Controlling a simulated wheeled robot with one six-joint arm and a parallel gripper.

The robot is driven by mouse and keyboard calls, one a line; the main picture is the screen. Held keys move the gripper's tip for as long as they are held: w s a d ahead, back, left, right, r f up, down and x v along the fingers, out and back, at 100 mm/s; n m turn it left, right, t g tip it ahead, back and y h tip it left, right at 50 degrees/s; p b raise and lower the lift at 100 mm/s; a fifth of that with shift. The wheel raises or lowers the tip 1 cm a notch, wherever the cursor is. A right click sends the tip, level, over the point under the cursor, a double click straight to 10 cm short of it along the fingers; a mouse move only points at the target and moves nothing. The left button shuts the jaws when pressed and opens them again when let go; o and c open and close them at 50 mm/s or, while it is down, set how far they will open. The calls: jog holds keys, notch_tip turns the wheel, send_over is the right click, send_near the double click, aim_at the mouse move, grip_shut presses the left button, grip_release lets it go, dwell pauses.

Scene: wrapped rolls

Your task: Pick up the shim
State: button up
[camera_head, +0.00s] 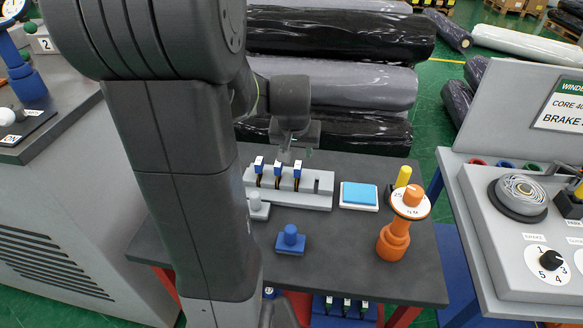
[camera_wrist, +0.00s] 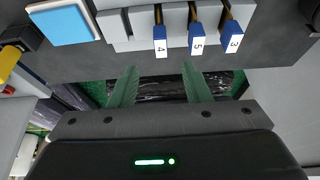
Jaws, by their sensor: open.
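Three slim upright pieces that look like the shims stand in a light grey slotted rack (camera_head: 290,198). Each has a blue tag with a white number label. In the wrist view they read 4 (camera_wrist: 160,42), 5 (camera_wrist: 197,40) and 3 (camera_wrist: 233,38); the frames do not show which is the one meant. The rack's slot at its right end in the head view is empty. My gripper (camera_wrist: 162,86) is open with nothing between its green-tinted fingers. In the head view my gripper (camera_head: 294,150) hangs just behind the rack, apart from the tags.
On the dark table stand a blue-topped pad (camera_head: 359,195), an orange post with a round dial (camera_head: 395,238), a yellow-topped piece (camera_head: 403,177) and a blue knob (camera_head: 290,240). Large wrapped rolls (camera_head: 340,85) lie behind. A control console (camera_head: 520,240) stands at right. The table's front middle is clear.

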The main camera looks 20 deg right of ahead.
aim_at(298, 165)
jog(key=shift+p+x, duration=0.65)
jog(key=shift+x, duration=4.5)
jog(key=shift+s+a, duration=0.1)
grip_shut()
